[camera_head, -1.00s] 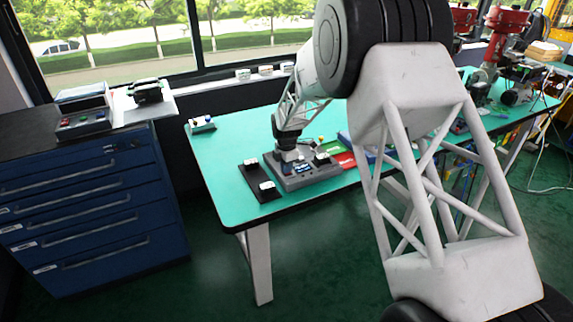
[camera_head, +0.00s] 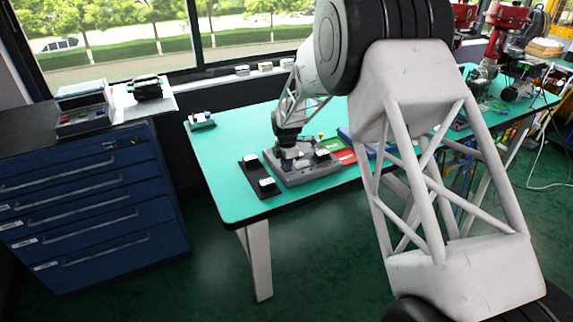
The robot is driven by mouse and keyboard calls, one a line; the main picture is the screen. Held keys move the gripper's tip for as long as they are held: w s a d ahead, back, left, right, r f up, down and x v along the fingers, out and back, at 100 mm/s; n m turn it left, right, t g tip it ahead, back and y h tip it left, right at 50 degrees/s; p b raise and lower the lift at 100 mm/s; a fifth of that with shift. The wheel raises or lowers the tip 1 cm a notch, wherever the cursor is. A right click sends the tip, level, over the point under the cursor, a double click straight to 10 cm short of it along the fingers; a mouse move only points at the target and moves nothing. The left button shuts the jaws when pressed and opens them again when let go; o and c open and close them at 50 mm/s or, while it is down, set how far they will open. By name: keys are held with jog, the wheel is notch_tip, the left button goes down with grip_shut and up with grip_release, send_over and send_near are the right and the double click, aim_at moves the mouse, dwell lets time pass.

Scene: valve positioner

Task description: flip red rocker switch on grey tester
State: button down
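The grey tester (camera_head: 311,173) lies on the green-topped table near its front edge. My gripper (camera_head: 291,161) points down over the left part of the tester, close to its top face. The fingers are small and dark here, and I cannot tell whether they are open or shut or whether they touch the tester. The red rocker switch cannot be made out; my gripper and arm cover part of the tester's top.
A black tray (camera_head: 252,174) with small white-topped parts lies left of the tester. Green and red pieces (camera_head: 343,155) lie to its right. A small device (camera_head: 201,121) stands at the table's back left. The left part of the tabletop (camera_head: 222,165) is clear. A blue drawer cabinet (camera_head: 90,210) stands left.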

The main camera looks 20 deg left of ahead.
jog(key=shift+s+d+f, duration=0.1)
jog(key=shift+s+f, duration=0.05)
jog(key=shift+f, duration=0.35)
jog(key=shift+s+d+f, duration=0.1)
jog(key=shift+f, duration=0.4)
jog(key=shift+w+a+r, duration=0.25)
jog(key=shift+w+a, duration=0.25)
jog(key=shift+r, duration=0.45)
notch_tip(320, 180, up, 15)
jog(key=shift+w+f, duration=0.2)
jog(key=shift+w, duration=0.05)
jog(key=shift+a, duration=0.1)
